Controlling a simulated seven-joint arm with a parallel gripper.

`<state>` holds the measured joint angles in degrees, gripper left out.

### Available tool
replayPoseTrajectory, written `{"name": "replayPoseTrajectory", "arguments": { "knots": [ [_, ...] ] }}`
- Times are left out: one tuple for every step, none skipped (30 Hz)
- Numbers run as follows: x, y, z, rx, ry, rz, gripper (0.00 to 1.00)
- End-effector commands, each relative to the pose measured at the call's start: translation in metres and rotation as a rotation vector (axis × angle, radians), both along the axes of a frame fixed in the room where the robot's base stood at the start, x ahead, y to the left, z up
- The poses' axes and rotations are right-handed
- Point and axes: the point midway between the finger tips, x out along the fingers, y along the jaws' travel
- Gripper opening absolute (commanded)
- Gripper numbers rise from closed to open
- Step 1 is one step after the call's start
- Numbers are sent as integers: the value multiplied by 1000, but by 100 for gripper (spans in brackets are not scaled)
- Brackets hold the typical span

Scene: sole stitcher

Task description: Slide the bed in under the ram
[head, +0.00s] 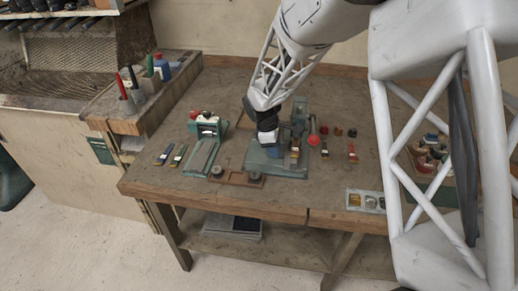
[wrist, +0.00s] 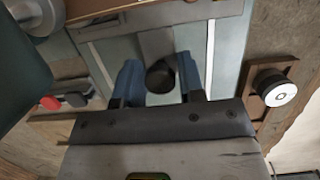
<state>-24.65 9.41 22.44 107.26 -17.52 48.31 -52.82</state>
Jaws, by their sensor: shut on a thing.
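In the head view, my gripper (head: 268,138) reaches down over the green base (head: 275,172) of the middle machine. In the wrist view, its two blue fingers (wrist: 160,82) are closed on either side of a dark round knob (wrist: 160,77). The knob stands on a grey plate, which I take to be the bed (wrist: 158,42), between pale rails (wrist: 211,50). In the head view the arm hides the bed and knob. The machine's upright (head: 299,112) stands behind and right of my gripper; I cannot tell the ram apart clearly.
A second green machine (head: 206,130) stands to the left. A brown bar (head: 236,178) with round knobs lies in front of the machines. Small coloured pieces (head: 170,154) lie around. A metal tray (head: 365,200) sits at the front edge.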

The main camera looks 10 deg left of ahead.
Motion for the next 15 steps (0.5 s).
{"name": "replayPoseTrajectory", "arguments": {
  "knots": [
    [0, 0, 0, 0, 0, 0, 23],
    [0, 0, 0, 0, 0, 0, 23],
    [0, 0, 0, 0, 0, 0, 23],
    [0, 0, 0, 0, 0, 0, 23],
    [0, 0, 0, 0, 0, 0, 23],
    [0, 0, 0, 0, 0, 0, 42],
    [0, 0, 0, 0, 0, 0, 47],
    [0, 0, 0, 0, 0, 0, 51],
    [0, 0, 0, 0, 0, 0, 51],
    [0, 0, 0, 0, 0, 0, 51],
    [0, 0, 0, 0, 0, 0, 51],
    [0, 0, 0, 0, 0, 0, 51],
    [0, 0, 0, 0, 0, 0, 51],
    [0, 0, 0, 0, 0, 0, 51],
    [0, 0, 0, 0, 0, 0, 51]
  ]
}}
